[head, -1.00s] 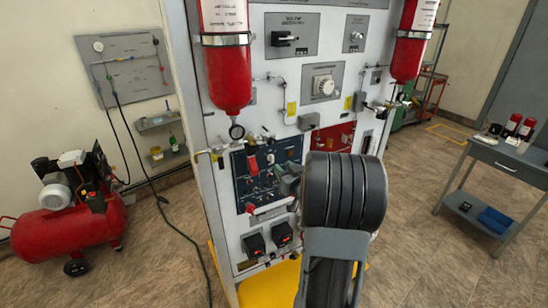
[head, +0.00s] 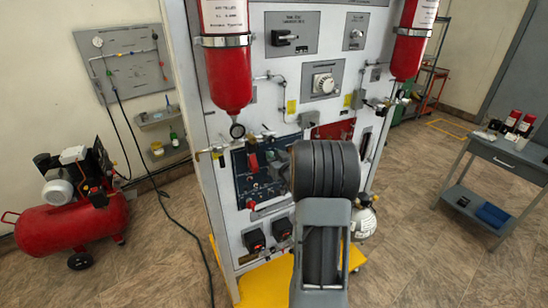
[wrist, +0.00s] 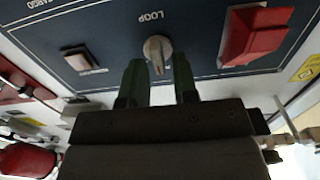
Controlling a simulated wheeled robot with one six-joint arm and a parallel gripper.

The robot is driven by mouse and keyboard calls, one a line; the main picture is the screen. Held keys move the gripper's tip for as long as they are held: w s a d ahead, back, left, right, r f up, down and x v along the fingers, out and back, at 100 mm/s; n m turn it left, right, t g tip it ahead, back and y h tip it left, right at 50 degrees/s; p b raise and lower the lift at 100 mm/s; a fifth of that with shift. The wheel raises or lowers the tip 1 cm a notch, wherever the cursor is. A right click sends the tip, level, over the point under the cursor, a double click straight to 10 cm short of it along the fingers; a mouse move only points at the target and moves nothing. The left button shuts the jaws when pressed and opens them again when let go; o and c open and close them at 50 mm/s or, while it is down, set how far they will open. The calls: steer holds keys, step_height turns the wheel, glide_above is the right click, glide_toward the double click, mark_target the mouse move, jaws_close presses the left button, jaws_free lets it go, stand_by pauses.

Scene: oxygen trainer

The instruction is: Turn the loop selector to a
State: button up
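The loop selector (wrist: 157,48) is a grey pointer knob on a dark blue panel (wrist: 110,22), beside the upside-down word LOOP in the wrist view. My gripper (wrist: 160,66) is open, with its two green fingers spaced apart. In the picture the knob's narrow end lies between the fingertips, with a gap on both sides. I cannot tell how deep the fingers reach around it. In the head view the blue panel (head: 240,168) shows low on the trainer, but my arm hides most of my gripper and the knob is not clear.
A red guarded switch (wrist: 254,35) is close to the right finger, and a pale rocker switch (wrist: 82,60) is to the left. Red cylinders (head: 229,75) hang on the trainer front. A red compressor (head: 70,220) and a grey table (head: 500,155) stand well apart on either side.

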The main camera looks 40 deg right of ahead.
jaws_close()
steer(key=shift+f+b, duration=0.15)
steer(key=shift+b, duration=0.4)
steer(key=n+b, duration=0.3)
steer(key=b, duration=0.1)
steer(key=n+b, duration=0.3)
steer(key=b, duration=0.2)
steer(key=n+b, duration=0.2)
steer(key=b, duration=0.2)
steer(key=shift+a+f+n, duration=0.1)
steer(key=shift+a+n, duration=0.3)
steer(key=shift+b, duration=0.35)
steer(key=shift+o, duration=1)
jaws_free()
